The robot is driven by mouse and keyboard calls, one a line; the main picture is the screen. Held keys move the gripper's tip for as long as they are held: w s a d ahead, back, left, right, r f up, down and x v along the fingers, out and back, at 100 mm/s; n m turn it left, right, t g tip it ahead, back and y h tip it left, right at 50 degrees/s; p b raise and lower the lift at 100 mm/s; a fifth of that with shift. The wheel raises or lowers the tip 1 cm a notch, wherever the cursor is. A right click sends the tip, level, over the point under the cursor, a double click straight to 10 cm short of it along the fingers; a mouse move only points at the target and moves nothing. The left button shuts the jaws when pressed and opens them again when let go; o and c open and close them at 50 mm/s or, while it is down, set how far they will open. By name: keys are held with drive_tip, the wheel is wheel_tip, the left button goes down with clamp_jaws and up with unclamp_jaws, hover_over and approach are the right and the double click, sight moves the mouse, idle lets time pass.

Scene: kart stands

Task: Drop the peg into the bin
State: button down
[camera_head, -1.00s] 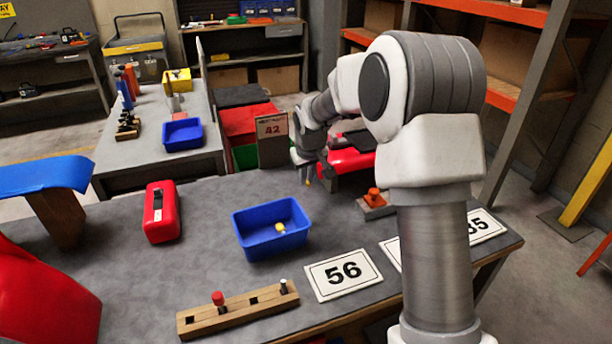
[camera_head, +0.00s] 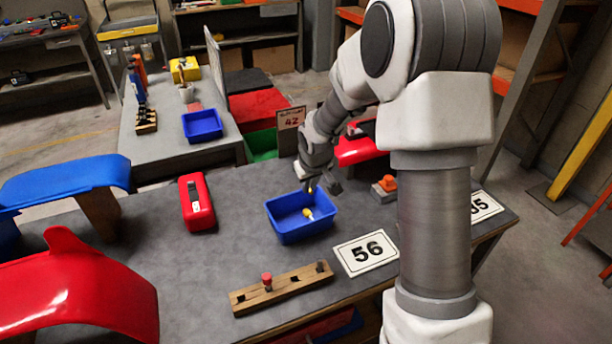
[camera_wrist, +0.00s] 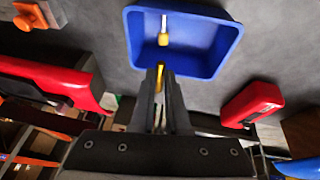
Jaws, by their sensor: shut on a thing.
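My gripper (camera_head: 313,184) is over the back part of the blue bin (camera_head: 272,222) on the near table. In the wrist view its fingers (camera_wrist: 160,88) are shut on a yellow peg (camera_wrist: 159,70), whose tip points toward the bin (camera_wrist: 229,48). A small bit of this held peg (camera_head: 311,189) shows below the fingers in the head view. Another peg, yellow and white (camera_wrist: 163,36), lies inside the bin; its yellow end also shows in the head view (camera_head: 308,213).
A wooden peg block (camera_head: 290,289) with a red peg (camera_head: 267,281) lies in front. A red case (camera_head: 197,203) stands left of the bin, an orange-knobbed block (camera_head: 385,188) right, and a 56 card (camera_head: 366,253) near the front edge.

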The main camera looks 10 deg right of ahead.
wheel_tip(320, 180, down, 6)
drive_tip(key=b, duration=0.4)
drive_tip(key=shift+s, duration=0.1)
drive_tip(key=c, duration=0.8)
unclamp_jaws()
drive_tip(key=shift+c, duration=0.2)
drive_tip(key=shift+r, duration=0.15)
drive_tip(key=p+v, duration=0.2)
drive_tip(key=v, duration=1.5)
drive_tip(key=shift+s, duration=0.2)
drive_tip(key=shift+r, duration=0.1)
